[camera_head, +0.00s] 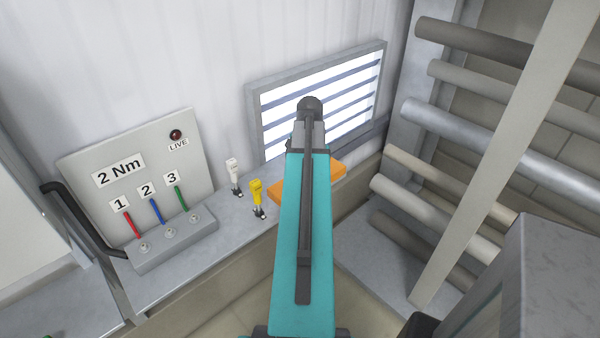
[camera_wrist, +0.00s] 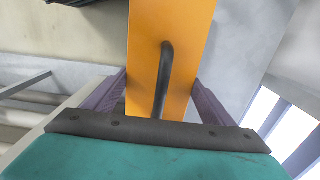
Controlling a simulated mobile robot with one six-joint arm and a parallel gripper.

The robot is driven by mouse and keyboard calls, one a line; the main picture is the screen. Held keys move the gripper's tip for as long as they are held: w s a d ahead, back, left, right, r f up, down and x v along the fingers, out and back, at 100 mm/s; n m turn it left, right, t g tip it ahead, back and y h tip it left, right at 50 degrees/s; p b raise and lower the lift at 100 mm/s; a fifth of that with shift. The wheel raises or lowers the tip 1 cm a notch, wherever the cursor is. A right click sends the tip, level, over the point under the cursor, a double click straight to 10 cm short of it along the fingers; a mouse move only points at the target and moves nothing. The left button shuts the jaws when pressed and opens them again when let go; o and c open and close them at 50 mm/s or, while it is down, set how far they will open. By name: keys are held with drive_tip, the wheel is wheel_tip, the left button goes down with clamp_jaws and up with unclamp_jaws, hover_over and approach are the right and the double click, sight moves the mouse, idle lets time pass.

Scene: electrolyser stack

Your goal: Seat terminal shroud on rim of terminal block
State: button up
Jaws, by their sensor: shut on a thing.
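The orange terminal shroud (camera_wrist: 145,30) fills the upper middle of the wrist view as a flat orange face with a black bar handle. My gripper (camera_wrist: 161,78) is shut on it, with one purple-grey finger on each side. In the head view the shroud (camera_head: 333,174) shows as orange edges on both sides of my teal arm, which hides its middle and the gripper. The grey terminal block (camera_head: 172,240) stands at the left on the bench, with several studs and red, blue and green leads marked 1, 2, 3. The shroud is well to the right of the block.
A panel marked 2 Nm (camera_head: 135,170) with a red LIVE lamp (camera_head: 176,134) rises behind the block. A white connector (camera_head: 233,170) and a yellow connector (camera_head: 257,195) stand between block and shroud. A louvred window (camera_head: 270,120) is behind; a pipe rack (camera_head: 490,135) is right.

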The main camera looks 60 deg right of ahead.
drive_tip(key=shift+s+a+r+b, duration=0.15)
drive_tip(key=shift+s+a, duration=0.25)
drive_tip(key=shift+s, duration=0.45)
drive_tip(key=shift+s+a+b, duration=0.15)
drive_tip(key=shift+s+a, duration=0.2)
drive_tip(key=shift+s, duration=0.45)
drive_tip(key=shift+s+a+r+b, duration=0.15)
drive_tip(key=shift+s+a, duration=0.25)
drive_tip(key=shift+s, duration=0.45)
